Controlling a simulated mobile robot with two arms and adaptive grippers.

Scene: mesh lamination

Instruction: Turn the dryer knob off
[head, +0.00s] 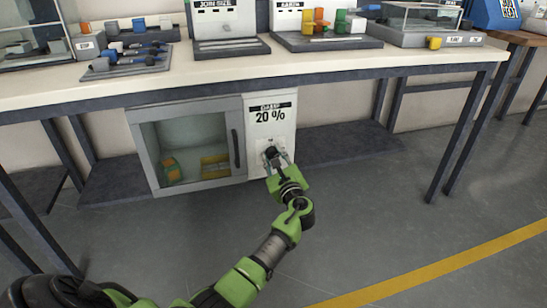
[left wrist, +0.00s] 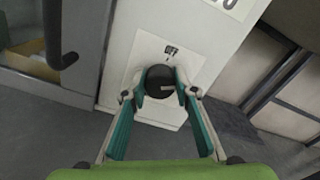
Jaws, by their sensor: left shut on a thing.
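The dryer (head: 187,150) stands under the workbench, a grey cabinet with a window and a white panel at its right marked "20 %". The black round knob (head: 271,153) sits low on that panel. My left gripper (head: 275,160) reaches up to the panel and is shut on the knob. In the left wrist view the knob (left wrist: 160,79) lies between the two fingertips (left wrist: 160,90), with a small dark icon (left wrist: 171,49) on the plate just above it. A pale mark shows on the knob's face, toward its right side. My right gripper is not in view.
The workbench (head: 330,66) spans above the dryer, with tools and display stands on top. A dark vertical handle (head: 236,148) is on the dryer door, left of the panel. A dark low shelf (head: 345,145) lies to the right. The floor in front is clear, with a yellow line (head: 440,260).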

